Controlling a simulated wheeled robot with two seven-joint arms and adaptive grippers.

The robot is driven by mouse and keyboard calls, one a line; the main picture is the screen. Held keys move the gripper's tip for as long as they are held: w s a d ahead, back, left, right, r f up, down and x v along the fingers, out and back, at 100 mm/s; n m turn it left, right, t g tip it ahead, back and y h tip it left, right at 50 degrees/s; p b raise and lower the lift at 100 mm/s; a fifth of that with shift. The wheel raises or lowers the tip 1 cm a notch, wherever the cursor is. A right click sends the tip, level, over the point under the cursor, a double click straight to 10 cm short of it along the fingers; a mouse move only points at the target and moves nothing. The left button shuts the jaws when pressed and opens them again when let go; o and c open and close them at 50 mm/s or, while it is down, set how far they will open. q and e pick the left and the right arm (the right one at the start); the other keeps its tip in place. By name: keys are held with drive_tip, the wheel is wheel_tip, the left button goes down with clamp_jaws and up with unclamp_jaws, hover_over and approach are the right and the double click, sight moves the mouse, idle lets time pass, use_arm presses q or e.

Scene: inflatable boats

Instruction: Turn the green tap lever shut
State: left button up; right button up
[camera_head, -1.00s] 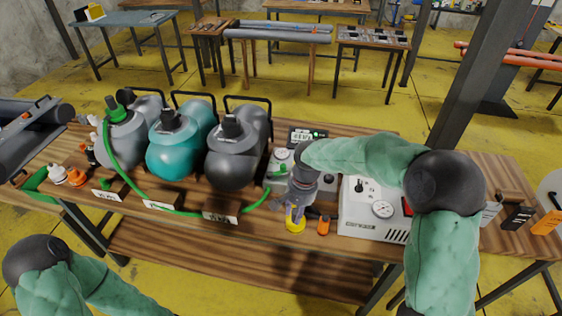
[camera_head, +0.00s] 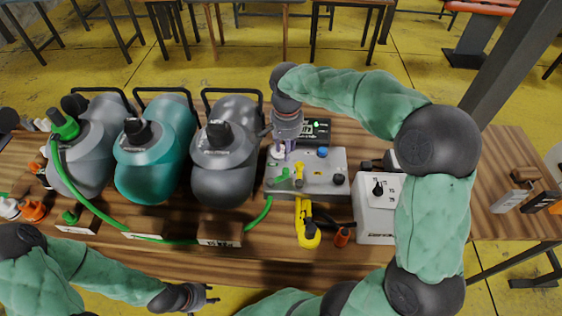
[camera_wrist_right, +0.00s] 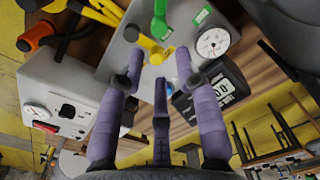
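The green tap lever (camera_head: 280,175) is at the left front of the grey panel box (camera_head: 330,184), near the green hose. My right gripper (camera_head: 283,149) is above the box's back left, behind the green lever. In its wrist view, its purple fingers (camera_wrist_right: 160,70) are spread and empty, pointing toward a yellow lever (camera_wrist_right: 158,54); contact cannot be told. My left gripper (camera_head: 208,295) is low at the front, its small fingers apart, holding nothing visible.
Grey and teal tanks (camera_head: 155,160) stand left of the box. The green hose (camera_head: 105,217) runs along their front. A yellow tool (camera_head: 306,225) and an orange-capped item (camera_head: 342,237) lie in front. A white gauge box (camera_head: 376,210) stands right, and a black display (camera_head: 316,130) behind.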

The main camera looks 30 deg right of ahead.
sight(286, 170)
wheel_tip(286, 170, down, 10)
drive_tip(key=b, duration=0.3)
drive_tip(key=shift+s+r, duration=0.1)
clamp_jaws()
